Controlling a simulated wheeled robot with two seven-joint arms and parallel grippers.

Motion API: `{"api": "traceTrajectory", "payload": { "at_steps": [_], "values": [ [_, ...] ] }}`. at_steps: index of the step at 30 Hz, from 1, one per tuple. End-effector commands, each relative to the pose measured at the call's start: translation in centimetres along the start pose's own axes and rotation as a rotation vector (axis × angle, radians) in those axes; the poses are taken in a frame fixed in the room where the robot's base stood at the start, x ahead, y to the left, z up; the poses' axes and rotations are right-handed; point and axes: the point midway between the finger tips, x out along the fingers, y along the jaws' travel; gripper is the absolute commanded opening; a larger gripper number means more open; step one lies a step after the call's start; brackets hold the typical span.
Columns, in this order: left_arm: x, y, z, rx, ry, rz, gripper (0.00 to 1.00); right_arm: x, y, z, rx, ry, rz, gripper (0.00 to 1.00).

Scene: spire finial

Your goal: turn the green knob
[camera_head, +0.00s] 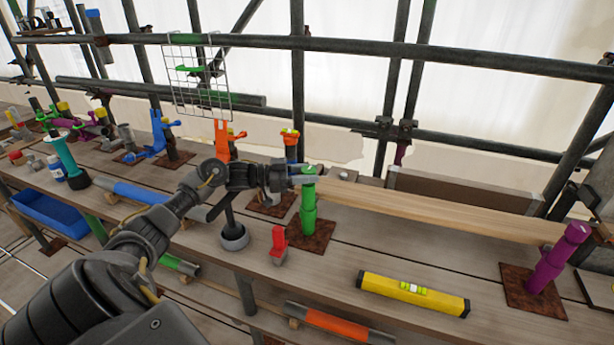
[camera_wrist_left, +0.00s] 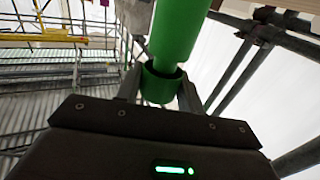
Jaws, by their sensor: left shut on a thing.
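The green knob (camera_head: 308,205) is an upright green post of stacked cylinders on a rusty square plate, right of centre in the head view. My left gripper (camera_head: 306,178) reaches in from the left and is shut on the upper part of the green knob. In the left wrist view, the green knob (camera_wrist_left: 165,85) stands between the two fingers of my left gripper (camera_wrist_left: 160,88), which touch its collar on both sides. The fingers partly hide the knob's top in the head view. My right gripper is not in view.
A yellow spirit level (camera_head: 412,293) lies on the planks at the front right. A purple post (camera_head: 556,262) stands at the far right. A wooden beam (camera_head: 440,210) and scaffold tubes (camera_head: 400,50) run behind.

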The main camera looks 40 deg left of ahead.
Motion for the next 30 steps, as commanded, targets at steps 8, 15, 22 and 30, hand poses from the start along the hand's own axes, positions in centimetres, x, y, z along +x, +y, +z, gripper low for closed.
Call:
{"api": "traceTrajectory", "payload": {
  "at_steps": [8,15,22,30],
  "values": [
    [0.0,0.0,-0.1,0.002,0.002,0.0,0.4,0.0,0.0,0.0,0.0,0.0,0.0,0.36],
    [0.0,0.0,-0.1,0.001,0.001,-0.001,0.59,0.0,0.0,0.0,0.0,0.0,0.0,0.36],
    [-0.4,0.0,0.1,0.001,0.0,-0.002,0.59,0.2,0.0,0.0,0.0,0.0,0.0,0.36],
    [-4.4,0.0,0.4,0.001,-0.003,-0.002,0.59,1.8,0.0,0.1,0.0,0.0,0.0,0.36]
  ]
}}
